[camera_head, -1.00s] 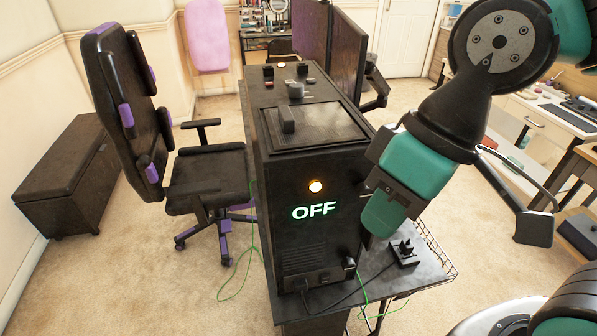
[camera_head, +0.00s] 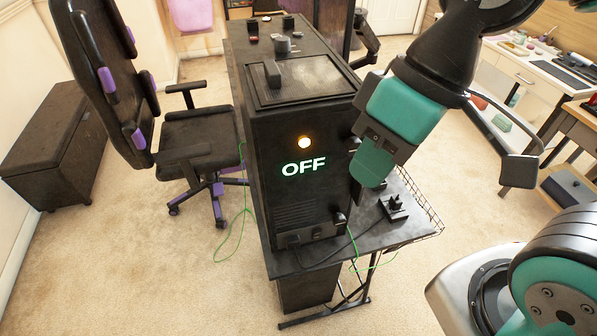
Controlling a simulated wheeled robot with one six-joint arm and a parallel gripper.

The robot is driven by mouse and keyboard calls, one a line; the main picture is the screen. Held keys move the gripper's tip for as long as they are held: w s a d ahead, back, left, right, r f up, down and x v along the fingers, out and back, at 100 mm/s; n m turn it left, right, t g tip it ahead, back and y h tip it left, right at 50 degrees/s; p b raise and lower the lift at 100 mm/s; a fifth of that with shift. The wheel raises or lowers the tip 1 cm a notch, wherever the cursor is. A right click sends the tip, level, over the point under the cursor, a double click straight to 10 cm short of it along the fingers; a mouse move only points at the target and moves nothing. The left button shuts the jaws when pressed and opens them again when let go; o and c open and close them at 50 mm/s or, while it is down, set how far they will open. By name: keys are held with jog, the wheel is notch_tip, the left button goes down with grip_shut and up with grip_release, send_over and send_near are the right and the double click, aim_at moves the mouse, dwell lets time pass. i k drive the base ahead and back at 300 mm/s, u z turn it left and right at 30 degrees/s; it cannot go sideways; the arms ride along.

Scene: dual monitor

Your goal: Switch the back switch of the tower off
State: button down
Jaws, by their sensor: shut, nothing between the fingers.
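The black tower (camera_head: 270,208) stands on a dark desk in the middle of the view. Its near face carries a lit amber lamp (camera_head: 304,143) and glowing letters reading OFF (camera_head: 304,167). A small switch (camera_head: 318,233) shows low on this face, beside a plugged-in cable; its position is too small to tell. My gripper (camera_head: 368,178), green and black, points down at the right edge of the tower. Its fingers are shut with nothing between them. It overlaps the tower's right edge in the picture, and I cannot tell whether it touches.
A power strip (camera_head: 393,207) with a plug lies on the desk (camera_head: 370,236), right of the tower. Black and green cables hang around the desk edge. An office chair (camera_head: 195,145) stands left, before a dark chest (camera_head: 55,150). Carpet at the front left is clear.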

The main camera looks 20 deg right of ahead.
aim_at(316, 234)
jog(key=z, duration=1.75)
jog(key=k, duration=1.2)
jog(key=u, duration=1)
